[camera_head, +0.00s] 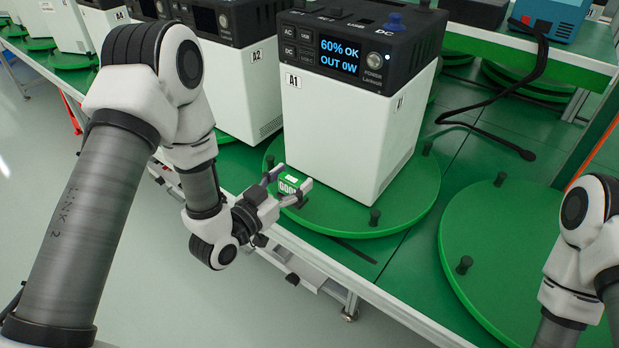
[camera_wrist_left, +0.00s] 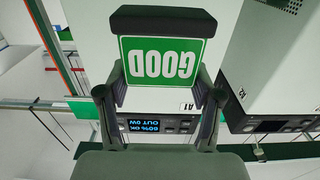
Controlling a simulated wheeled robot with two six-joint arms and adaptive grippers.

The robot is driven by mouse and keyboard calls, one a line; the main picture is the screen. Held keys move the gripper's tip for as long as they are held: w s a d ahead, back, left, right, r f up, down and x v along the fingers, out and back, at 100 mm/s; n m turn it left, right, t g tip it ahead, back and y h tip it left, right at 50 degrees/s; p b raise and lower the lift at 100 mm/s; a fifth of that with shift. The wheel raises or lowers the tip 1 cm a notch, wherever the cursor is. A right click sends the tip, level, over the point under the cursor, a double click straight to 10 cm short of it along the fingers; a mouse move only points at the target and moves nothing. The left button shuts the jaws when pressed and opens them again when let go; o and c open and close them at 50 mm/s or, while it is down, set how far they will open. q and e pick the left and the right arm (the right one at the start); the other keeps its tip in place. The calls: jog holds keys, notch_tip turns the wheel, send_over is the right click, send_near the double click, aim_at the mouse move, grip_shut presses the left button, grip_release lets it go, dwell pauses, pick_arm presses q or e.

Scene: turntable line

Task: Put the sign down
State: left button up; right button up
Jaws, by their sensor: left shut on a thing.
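A small green sign (camera_wrist_left: 161,62) with the word GOOD in white and a dark bar along one edge shows large in the left wrist view, upside down there. My left gripper (camera_head: 287,190) is shut on the sign, with a finger at each side of it. In the head view the sign (camera_head: 290,184) is at the near left edge of the green turntable (camera_head: 420,205), in front of the white power unit A1 (camera_head: 340,130). I cannot tell whether the sign touches the turntable. My right arm shows at the right edge; its gripper is out of frame.
Unit A1 stands on the turntable with several dark pegs around it. Unit A2 (camera_head: 240,85) stands behind left. An empty turntable (camera_head: 530,260) lies at the right. A black cable (camera_head: 490,105) lies on the green table. The table's front edge runs below my left gripper.

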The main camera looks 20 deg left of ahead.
pick_arm(q)
jog(key=x, duration=0.5)
jog(key=shift+w+a+f+p, duration=0.1)
jog(key=shift+w+a+p, duration=0.1)
jog(key=shift+w+p, duration=0.1)
notch_tip(320, 180, down, 4)
jog(key=shift+w+r, duration=0.15)
jog(key=o, duration=1.2)
